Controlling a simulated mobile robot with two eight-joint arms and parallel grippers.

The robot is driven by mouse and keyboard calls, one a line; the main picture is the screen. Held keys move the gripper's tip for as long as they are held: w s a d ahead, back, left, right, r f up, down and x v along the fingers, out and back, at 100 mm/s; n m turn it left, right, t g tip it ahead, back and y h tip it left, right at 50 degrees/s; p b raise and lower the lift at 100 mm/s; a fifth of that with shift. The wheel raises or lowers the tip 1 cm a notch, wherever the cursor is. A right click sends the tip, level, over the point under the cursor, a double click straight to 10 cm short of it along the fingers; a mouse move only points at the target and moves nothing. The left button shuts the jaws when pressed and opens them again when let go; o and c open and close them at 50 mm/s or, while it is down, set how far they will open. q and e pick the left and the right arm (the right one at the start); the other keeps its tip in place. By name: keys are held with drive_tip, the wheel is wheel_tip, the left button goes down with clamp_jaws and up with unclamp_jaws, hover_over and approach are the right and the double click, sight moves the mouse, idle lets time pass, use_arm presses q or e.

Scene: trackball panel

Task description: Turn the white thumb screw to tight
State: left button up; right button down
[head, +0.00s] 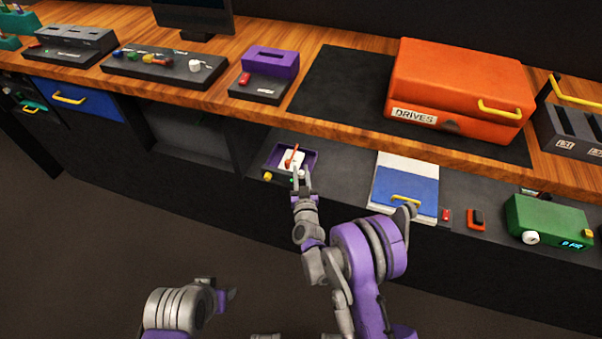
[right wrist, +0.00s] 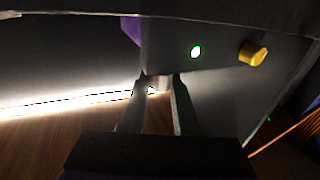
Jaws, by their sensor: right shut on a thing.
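The trackball panel (head: 311,160), a dark box with a purple-rimmed top, stands on the lower shelf in the head view. Its front carries a yellow knob (head: 267,177) and a lit green lamp. The right wrist view shows this front upside down, with the lamp (right wrist: 196,52) and yellow knob (right wrist: 253,54). My right gripper (head: 300,180) is at the panel's front right. In the right wrist view its fingers (right wrist: 159,84) are shut on the white thumb screw (right wrist: 157,81), mostly hidden between them. My left arm shows low in the head view; its gripper (head: 229,295) is unclear.
A blue-and-white binder-like box (head: 404,178) with a yellow handle stands right of the panel. A green box (head: 548,222) is farther right. The wooden worktop (head: 330,125) overhangs behind, bearing an orange case (head: 455,82). The floor at front left is clear.

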drive_tip(key=shift+a+f+m+h+b, duration=0.1)
drive_tip(key=shift+m+h+b, duration=1.4)
drive_tip(key=shift+h, duration=1)
drive_tip(key=shift+m+g+h+b, duration=0.4)
drive_tip(key=shift+m+g+h, duration=0.3)
drive_tip(key=shift+m+h, duration=0.95)
drive_tip(key=shift+h, duration=0.45)
drive_tip(key=c, duration=0.7)
unclamp_jaws()
drive_tip(key=shift+o, duration=0.2)
drive_tip(key=shift+s, duration=0.1)
drive_tip(key=p+v, duration=0.1)
drive_tip(key=v, duration=0.9)
drive_tip(key=shift+s+r, duration=0.25)
drive_tip(key=shift+s, duration=0.05)
